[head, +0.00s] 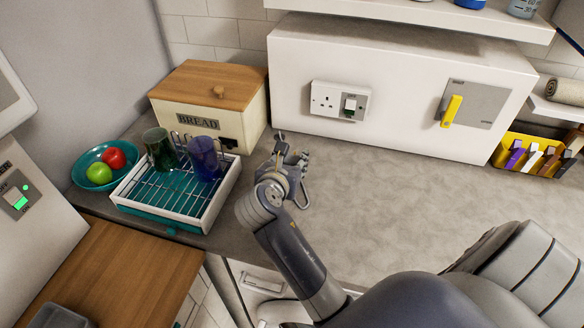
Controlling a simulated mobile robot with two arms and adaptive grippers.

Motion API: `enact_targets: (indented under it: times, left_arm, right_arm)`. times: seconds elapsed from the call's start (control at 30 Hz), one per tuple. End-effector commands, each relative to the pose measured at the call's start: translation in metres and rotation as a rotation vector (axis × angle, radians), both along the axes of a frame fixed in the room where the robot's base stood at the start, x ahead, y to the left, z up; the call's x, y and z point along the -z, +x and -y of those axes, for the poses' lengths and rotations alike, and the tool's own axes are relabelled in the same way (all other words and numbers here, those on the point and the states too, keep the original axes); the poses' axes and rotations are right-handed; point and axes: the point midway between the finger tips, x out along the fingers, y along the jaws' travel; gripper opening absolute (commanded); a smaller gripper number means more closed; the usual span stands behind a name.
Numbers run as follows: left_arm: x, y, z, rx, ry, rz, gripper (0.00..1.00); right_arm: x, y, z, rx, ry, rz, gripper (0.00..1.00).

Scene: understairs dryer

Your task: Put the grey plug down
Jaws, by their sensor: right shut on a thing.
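My right gripper (290,156) is over the grey worktop, just right of the dish rack and in front of the bread bin. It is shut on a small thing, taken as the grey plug. The plug's outline does not stand out from the grey fingers, so its tilt and any contact with the worktop cannot be told. A white double socket (340,101) with a switch is on the white panel behind. My left gripper is not in view.
The dish rack (203,217) holds a green glass (159,150) and a blue mug (204,159). The bread bin (251,117) has a small dark thing (229,143) at its front. A fruit bowl (78,176) is at left. The worktop (390,185) right of the gripper is clear.

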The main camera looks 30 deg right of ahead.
Motion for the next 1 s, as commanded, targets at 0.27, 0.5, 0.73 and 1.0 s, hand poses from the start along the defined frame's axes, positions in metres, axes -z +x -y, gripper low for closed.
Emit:
enact_targets:
  times: [0.27,0.5,0.73,1.0]
  left_arm:
    - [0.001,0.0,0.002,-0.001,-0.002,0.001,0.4]
    - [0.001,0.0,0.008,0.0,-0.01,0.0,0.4]
    - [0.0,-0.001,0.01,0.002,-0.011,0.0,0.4]
    - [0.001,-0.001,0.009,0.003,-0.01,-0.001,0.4]
  right_arm:
    - [0.033,-0.001,-0.001,-0.002,-0.002,-0.003,0.1]
    - [0.032,-0.001,-0.001,-0.002,-0.001,-0.002,0.1]
    - [0.035,-0.001,-0.001,-0.002,0.0,-0.002,0.54]
    - [0.034,-0.001,-0.001,-0.002,0.0,-0.002,0.54]
